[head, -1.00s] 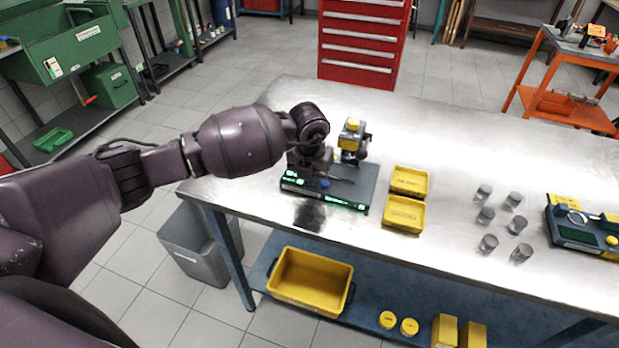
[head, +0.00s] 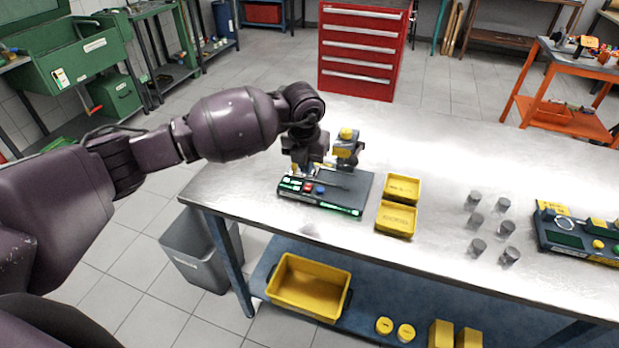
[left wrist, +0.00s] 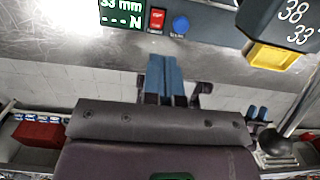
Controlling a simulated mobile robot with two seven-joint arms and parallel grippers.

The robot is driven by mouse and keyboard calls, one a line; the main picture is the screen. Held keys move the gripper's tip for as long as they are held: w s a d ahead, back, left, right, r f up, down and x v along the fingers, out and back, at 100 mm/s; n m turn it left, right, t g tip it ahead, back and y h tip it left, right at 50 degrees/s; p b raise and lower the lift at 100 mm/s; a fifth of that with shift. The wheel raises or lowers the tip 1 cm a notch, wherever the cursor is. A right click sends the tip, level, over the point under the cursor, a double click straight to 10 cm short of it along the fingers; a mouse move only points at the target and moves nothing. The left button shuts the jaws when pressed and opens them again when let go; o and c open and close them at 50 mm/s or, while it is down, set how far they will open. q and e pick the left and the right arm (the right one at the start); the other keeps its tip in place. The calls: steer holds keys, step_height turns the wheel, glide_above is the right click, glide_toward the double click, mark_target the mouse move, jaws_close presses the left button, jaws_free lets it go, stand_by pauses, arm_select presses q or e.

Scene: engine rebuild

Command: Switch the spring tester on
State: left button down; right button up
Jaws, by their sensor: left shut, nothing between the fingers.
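The spring tester (head: 345,190) stands on the steel bench, a dark flat base with a yellow-topped column at its back. Its front panel shows a red rocker switch (head: 308,188) and a blue button (head: 320,190). In the left wrist view the red switch (left wrist: 157,20) sits between the blue button (left wrist: 180,25) and a green display (left wrist: 122,14), lit with "33 mm" and "--- N". My left gripper (head: 308,170) is above the tester, behind the panel controls. Its blue fingers (left wrist: 165,78) are together and empty, apart from the switch in the picture. My right gripper is out of view.
Two yellow trays (head: 396,218) lie right of the tester. Several grey cylinders (head: 476,221) stand farther right, before another dark device (head: 570,238). Bare bench lies between them. A yellow bin (head: 312,313) is on the lower shelf.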

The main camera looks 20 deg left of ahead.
arm_select(q)
step_height(320, 180, up, 7)
steer(key=shift+s+a+f, duration=0.15)
steer(key=shift+s+a, duration=0.05)
steer(key=shift+s, duration=0.05)
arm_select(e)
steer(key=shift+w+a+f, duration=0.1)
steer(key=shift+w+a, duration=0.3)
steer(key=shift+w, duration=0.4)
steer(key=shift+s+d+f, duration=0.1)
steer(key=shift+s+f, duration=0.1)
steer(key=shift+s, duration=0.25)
